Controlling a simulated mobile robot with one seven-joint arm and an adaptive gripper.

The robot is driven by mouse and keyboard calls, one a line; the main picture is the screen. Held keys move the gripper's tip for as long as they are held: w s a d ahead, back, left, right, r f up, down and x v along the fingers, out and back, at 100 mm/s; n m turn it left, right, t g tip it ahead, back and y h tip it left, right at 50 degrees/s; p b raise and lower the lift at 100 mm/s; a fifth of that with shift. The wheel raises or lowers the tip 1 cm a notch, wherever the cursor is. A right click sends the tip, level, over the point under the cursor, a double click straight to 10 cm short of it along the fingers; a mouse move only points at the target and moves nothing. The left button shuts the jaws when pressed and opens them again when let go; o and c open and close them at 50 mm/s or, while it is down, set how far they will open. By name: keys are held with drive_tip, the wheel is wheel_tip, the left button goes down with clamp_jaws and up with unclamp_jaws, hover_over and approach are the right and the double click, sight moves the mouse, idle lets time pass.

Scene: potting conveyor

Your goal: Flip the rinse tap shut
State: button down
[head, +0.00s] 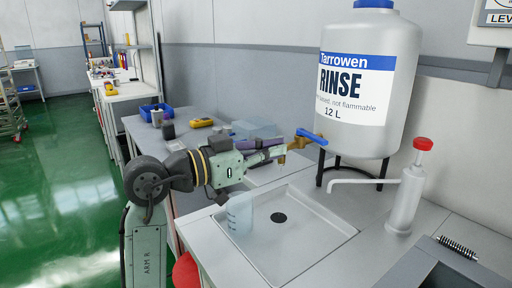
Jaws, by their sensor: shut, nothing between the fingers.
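The large white rinse jug (352,92) stands on a dark stand at the back of the bench. A brass tap (292,147) sticks out low on its left side, with a blue lever (311,137) on top. The lever slants across the brass body; I cannot tell whether the tap is open or shut. My gripper (274,153) is shut and empty, just left of the tap's outlet end. I cannot tell whether its fingertips touch the brass. No stream of water is clearly visible.
A clear beaker (239,214) stands at the left of the shallow sink (300,258), below my gripper. A red-topped pump bottle (408,188) with a long spout stands right. A dark stand leg (321,168) is close to the tap.

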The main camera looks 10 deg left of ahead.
sight(316, 141)
drive_tip(key=p+x, duration=0.1)
drive_tip(key=x, duration=0.6)
drive_tip(key=shift+d+p, duration=0.15)
drive_tip(key=shift+p, duration=0.25)
drive_tip(key=shift+w+d+b, duration=0.35)
drive_tip(key=shift+d+b, duration=0.1)
drive_tip(key=shift+d, duration=0.35)
drive_tip(key=shift+s, duration=0.1)
